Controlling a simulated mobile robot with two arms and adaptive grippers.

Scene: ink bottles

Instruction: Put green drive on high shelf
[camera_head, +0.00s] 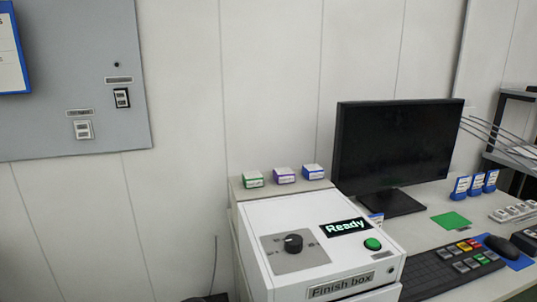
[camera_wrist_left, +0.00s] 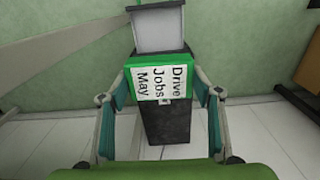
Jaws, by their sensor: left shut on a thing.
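The green drive (camera_wrist_left: 190,64) is in the left wrist view, a dark stick with a green band, a white label reading "Drive Jobs May" and a silver plug end pointing up in the picture. My left gripper (camera_wrist_left: 162,88) is shut on it, with one finger on each side. Neither gripper shows in the head view, and my right gripper is in no view. A grey shelf rack (camera_head: 517,95) is partly visible at the right edge of the head view; I cannot tell whether it is the high shelf.
A white machine labelled "Finish box" (camera_head: 290,225) stands in front, with small green, purple and blue-marked boxes (camera_head: 284,175) behind its panel. Right of it are a monitor (camera_head: 395,145), keyboard (camera_head: 440,275) and green square (camera_head: 450,220). A grey wall panel (camera_head: 70,50) is at left.

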